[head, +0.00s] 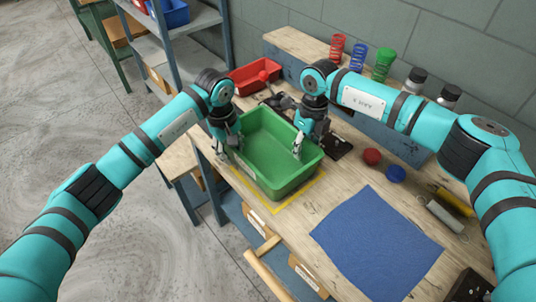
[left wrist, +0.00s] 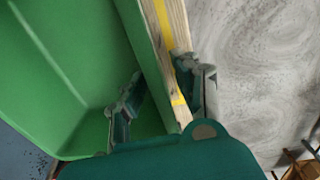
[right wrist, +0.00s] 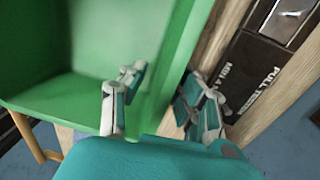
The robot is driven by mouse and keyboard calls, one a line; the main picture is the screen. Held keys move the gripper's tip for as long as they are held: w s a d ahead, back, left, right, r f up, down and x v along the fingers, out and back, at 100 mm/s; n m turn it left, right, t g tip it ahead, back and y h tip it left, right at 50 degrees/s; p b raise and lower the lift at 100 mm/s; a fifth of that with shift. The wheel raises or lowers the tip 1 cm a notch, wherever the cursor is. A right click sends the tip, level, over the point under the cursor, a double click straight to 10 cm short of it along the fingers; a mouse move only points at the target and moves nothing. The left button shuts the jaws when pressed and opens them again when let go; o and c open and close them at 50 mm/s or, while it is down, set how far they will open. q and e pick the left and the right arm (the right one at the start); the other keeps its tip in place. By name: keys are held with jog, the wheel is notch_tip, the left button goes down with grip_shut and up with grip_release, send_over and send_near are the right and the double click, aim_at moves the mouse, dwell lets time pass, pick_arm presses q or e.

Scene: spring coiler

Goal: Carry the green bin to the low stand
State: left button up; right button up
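The green bin (head: 272,152) is empty and sits upright on the wooden workbench, on a yellow outline, near the bench's left edge. My left gripper (head: 228,144) is at its left wall; in the left wrist view (left wrist: 158,95) one finger is inside the bin and one outside, with a gap around the wall. My right gripper (head: 308,143) straddles the right wall the same way; the right wrist view (right wrist: 160,95) shows its fingers apart. A lower wooden top (head: 178,160) left of the bench may be the low stand; my left arm partly hides it.
A red tray (head: 255,75) is behind the bin. A blue cloth (head: 377,240), a red ball (head: 372,157) and a blue ball (head: 395,173) lie to its right. Shelving (head: 180,45) stands at the back left. Open floor (head: 70,100) lies left.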

pick_arm(q)
jog(key=shift+f, duration=0.7)
pick_arm(e)
jog(key=shift+f, duration=0.7)
pick_arm(q)
jog(key=shift+c, duration=0.3)
pick_arm(e)
jog(key=shift+c, duration=0.3)
pick_arm(q)
grip_shut()
pick_arm(e)
grip_shut()
